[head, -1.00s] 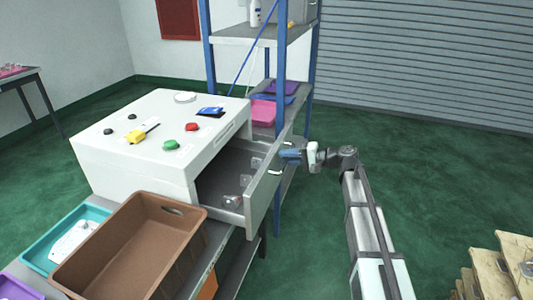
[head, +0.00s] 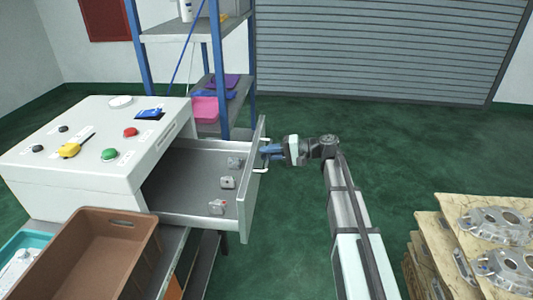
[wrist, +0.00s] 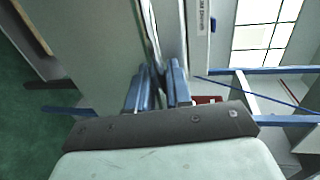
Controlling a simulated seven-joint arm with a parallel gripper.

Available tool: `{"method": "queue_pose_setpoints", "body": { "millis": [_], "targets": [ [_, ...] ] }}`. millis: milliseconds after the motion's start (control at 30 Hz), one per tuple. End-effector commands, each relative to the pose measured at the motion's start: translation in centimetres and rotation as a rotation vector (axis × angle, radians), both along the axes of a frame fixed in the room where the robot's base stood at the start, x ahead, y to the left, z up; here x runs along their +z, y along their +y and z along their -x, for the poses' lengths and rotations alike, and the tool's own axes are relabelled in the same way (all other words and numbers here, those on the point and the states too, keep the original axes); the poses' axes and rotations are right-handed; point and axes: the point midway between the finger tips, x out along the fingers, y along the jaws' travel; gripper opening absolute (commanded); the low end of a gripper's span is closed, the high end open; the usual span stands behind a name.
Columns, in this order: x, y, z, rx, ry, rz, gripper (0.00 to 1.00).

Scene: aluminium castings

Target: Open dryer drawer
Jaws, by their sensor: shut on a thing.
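The white dryer (head: 85,165) stands at the left in the head view, with coloured buttons on its top. Its drawer (head: 185,180) is pulled well out to the right, and its grey floor is visible with 3 small grey parts (head: 227,182) on it. My gripper (head: 268,151) is at the outer face of the drawer front (head: 252,195), shut on the pale drawer handle (head: 263,170). In the wrist view my blue fingers (wrist: 157,85) close around the metal handle bar (wrist: 150,35), close to the front panel. The exact contact is partly hidden by the fingers.
A brown crate (head: 150,245) and a teal tray (head: 20,240) are in front of the dryer. A blue-post shelf (head: 217,75) stands behind the drawer.

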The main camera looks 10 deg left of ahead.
Motion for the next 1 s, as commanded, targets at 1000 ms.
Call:
{"method": "queue_pose_setpoints", "body": {
  "millis": [1000],
  "targets": [
    [1.3,-6.2,-0.1,-0.003,-0.001,0.0,0.36]
  ]
}}
